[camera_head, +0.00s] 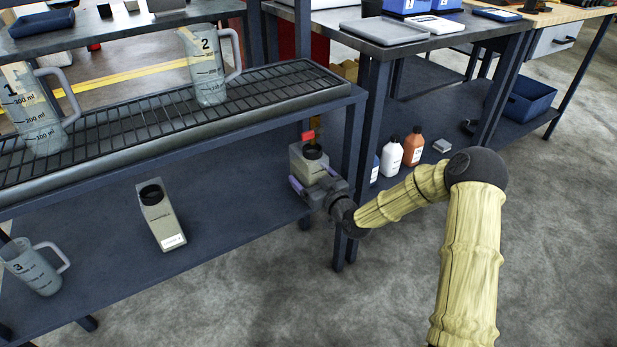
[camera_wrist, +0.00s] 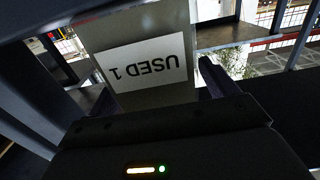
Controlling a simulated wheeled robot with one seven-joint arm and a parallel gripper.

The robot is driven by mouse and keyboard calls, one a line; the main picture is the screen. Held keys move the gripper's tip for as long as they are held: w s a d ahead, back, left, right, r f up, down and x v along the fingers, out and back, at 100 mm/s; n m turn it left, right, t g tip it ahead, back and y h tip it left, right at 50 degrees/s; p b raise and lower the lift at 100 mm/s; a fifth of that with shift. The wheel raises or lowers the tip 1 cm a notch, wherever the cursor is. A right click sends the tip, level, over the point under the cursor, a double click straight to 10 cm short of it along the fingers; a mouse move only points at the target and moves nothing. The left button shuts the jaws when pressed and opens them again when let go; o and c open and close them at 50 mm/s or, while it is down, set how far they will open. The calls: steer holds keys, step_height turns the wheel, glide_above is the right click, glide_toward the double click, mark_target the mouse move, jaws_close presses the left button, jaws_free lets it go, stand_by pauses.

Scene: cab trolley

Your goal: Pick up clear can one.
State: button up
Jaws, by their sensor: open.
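A grey-beige can (camera_head: 303,168) with a dark round top stands at the right end of the lower shelf. In the wrist view this can (camera_wrist: 141,60) carries a white label reading "USED 1", seen upside down. My gripper (camera_head: 313,178) is open, with its fingers on either side of that can; I cannot tell whether they touch it. The wrist view shows the gripper (camera_wrist: 148,92) close to the label. A second grey-beige can (camera_head: 162,220) with a black top is farther left on the lower shelf; its white label is too small to read.
Measuring jugs 1 (camera_head: 40,115) and 2 (camera_head: 207,75) stand on the upper rack (camera_head: 150,120). Jug 3 (camera_head: 32,268) is on the lower shelf (camera_head: 225,200). A dark table leg (camera_head: 352,170) is close right of my gripper. White (camera_head: 391,158) and orange-brown (camera_head: 414,147) bottles stand beyond it.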

steer(key=shift+w+a, duration=0.1)
steer(key=shift+w, duration=0.1)
steer(key=shift+c, duration=0.3)
steer(key=c, duration=1.4)
steer(key=shift+r, duration=0.15)
steer(key=shift+c, duration=0.7)
steer(key=shift+r, duration=0.1)
steer(key=shift+r+p, duration=0.3)
steer(key=shift+p, duration=0.4)
steer(key=p+v, duration=0.5)
steer(key=v, duration=1.3)
